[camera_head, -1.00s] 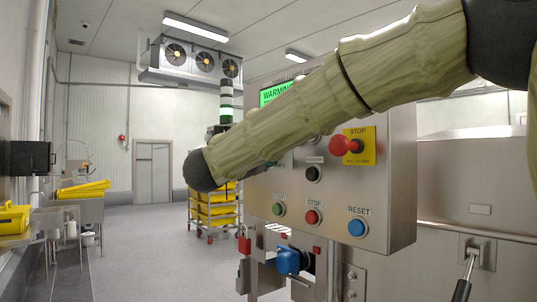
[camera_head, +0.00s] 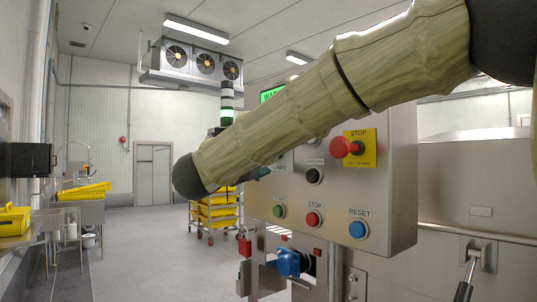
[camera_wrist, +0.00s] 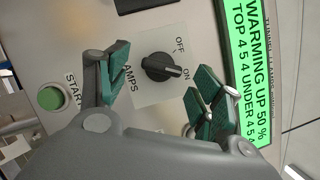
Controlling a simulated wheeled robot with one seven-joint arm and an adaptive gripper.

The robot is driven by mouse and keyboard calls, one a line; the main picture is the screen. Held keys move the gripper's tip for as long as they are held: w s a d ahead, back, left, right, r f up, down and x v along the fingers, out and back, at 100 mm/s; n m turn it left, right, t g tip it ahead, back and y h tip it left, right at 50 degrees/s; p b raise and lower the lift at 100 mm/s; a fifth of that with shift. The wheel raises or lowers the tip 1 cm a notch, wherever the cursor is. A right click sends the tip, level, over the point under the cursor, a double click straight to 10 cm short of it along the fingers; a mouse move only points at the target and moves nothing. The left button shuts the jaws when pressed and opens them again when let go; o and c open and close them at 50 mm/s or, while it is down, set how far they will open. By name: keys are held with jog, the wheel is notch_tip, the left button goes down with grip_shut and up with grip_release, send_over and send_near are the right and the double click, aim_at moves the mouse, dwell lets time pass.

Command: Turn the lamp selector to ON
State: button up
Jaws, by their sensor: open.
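The lamp selector (camera_wrist: 160,68) is a black knob on a pale plate in the wrist view, with OFF and ON printed to its right. Its handle points to the right, with its end close to the ON label (camera_wrist: 187,75). My gripper (camera_wrist: 162,89) is open, its teal-padded fingers on either side of the knob, with a gap showing to each side. I cannot tell how far the fingertips are from the panel. In the head view my arm hides the selector and most of my gripper.
The steel control box (camera_head: 395,215) carries a red stop button (camera_head: 341,147), a black knob (camera_head: 314,176), and green (camera_head: 279,211), red (camera_head: 313,219) and blue (camera_head: 357,229) buttons. A green display (camera_wrist: 250,70) borders the selector. Open floor (camera_head: 145,250) lies left.

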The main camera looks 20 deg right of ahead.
jog(key=v, duration=0.9)
jog(key=shift+a, duration=0.15)
jog(key=shift+f, duration=0.15)
